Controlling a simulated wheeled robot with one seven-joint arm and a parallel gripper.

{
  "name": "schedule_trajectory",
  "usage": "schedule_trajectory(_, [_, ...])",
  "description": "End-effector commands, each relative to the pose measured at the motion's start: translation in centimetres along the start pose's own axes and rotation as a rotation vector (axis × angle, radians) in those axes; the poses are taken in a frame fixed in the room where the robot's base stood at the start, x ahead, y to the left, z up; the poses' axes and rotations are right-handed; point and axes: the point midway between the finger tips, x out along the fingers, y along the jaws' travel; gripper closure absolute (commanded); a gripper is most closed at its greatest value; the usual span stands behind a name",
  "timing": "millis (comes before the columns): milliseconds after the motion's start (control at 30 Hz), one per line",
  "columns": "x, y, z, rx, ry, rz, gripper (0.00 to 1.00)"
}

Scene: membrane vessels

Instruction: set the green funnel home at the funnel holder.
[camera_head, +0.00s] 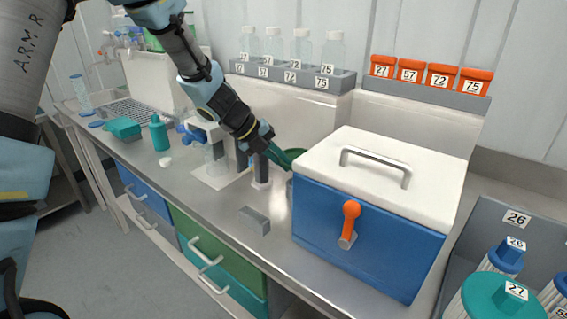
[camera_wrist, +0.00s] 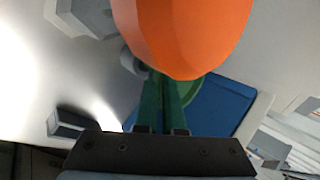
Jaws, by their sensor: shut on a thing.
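My gripper (camera_head: 277,154) reaches down over the bench at the left of the blue cooler box. It is shut on the green funnel (camera_head: 295,153), which is partly hidden behind the fingers and box.
The blue cooler box (camera_head: 365,235) with white lid (camera_head: 385,165) stands close right. A rack of bottles (camera_head: 300,78) is behind. The bench front is mostly clear.

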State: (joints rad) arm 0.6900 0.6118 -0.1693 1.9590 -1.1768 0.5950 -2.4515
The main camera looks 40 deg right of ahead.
Motion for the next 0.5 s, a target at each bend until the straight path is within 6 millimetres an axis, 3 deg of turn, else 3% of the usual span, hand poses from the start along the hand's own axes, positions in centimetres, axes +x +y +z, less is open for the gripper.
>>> schedule_trajectory(500, [1.9, 1.6, -0.1, 0.000, 0.000, -0.001, 1.00])
